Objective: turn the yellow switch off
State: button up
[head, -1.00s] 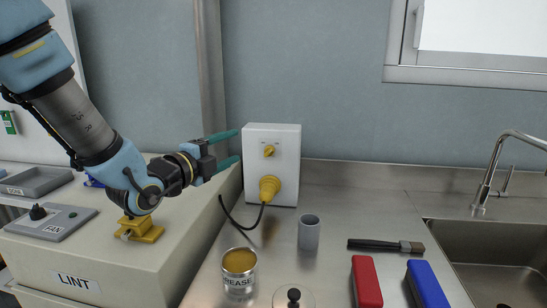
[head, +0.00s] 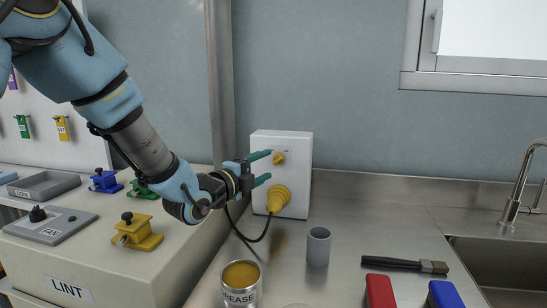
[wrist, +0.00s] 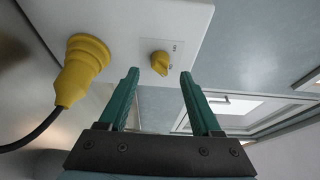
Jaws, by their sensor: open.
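The yellow switch (head: 279,158) is a small rotary knob on the front of a white box (head: 300,177) against the wall. In the wrist view the knob (wrist: 160,63) sits ahead of and between my fingertips, with small marks beside it too small to read. My gripper (head: 264,168) is open, with two teal fingers, empty, just left of the box. It also shows in the wrist view (wrist: 159,80). The fingers look apart from the knob. A yellow plug (head: 276,198) with a black cable sits below the knob on the same box.
A grey cup (head: 318,246) and a grease can (head: 241,284) stand on the steel counter in front. A brush (head: 404,264), a red block (head: 380,291) and a blue block (head: 445,294) lie to the right, before the sink (head: 488,262). The LINT cabinet (head: 110,262) is at left.

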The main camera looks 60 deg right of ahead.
aim_at(275, 161)
jog(key=shift+s+d+p, duration=0.2)
jog(key=shift+d+p, duration=0.4)
jog(key=shift+d, duration=1.65)
grip_shut()
